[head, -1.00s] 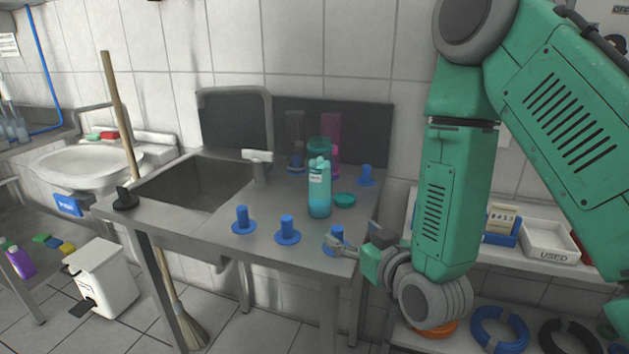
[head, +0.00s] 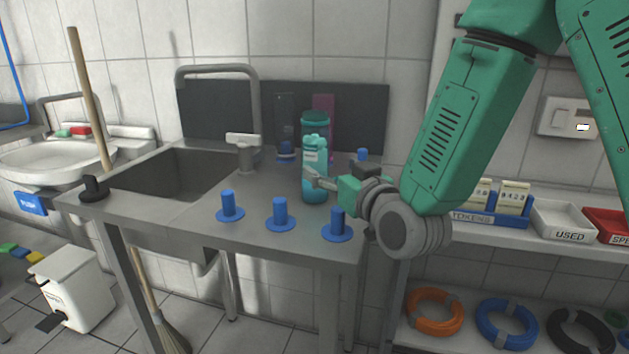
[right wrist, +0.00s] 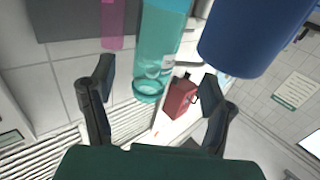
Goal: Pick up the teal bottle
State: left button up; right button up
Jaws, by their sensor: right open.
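The teal bottle (head: 314,160) stands upright on the steel counter, with a pale label and a light teal cap. My right gripper (head: 318,180) is open in front of the bottle's lower right side, its fingers pointing left. I cannot tell whether they touch it. In the right wrist view the open fingers (right wrist: 157,80) frame a teal translucent cylinder (right wrist: 160,40), which looks like the bottle. Nothing is visibly held. My left gripper is not in view.
Several blue pegs, including the left one (head: 230,207), the middle one (head: 280,215) and the right one (head: 337,226), line the counter's front. A darker teal container (head: 314,122) and a magenta one (head: 323,103) stand behind. The sink (head: 175,175) is left.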

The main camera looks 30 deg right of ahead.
aim_at(319, 160)
jog(key=w, duration=0.5)
jog(key=shift+w+d, duration=0.25)
jog(key=shift+d, duration=0.05)
jog(key=shift+w+d, duration=0.25)
jog(key=shift+w, duration=0.15)
jog(key=w, duration=0.4)
jog(key=shift+w+d+b, duration=0.3)
jog(key=shift+d, duration=0.1)
grip_shut()
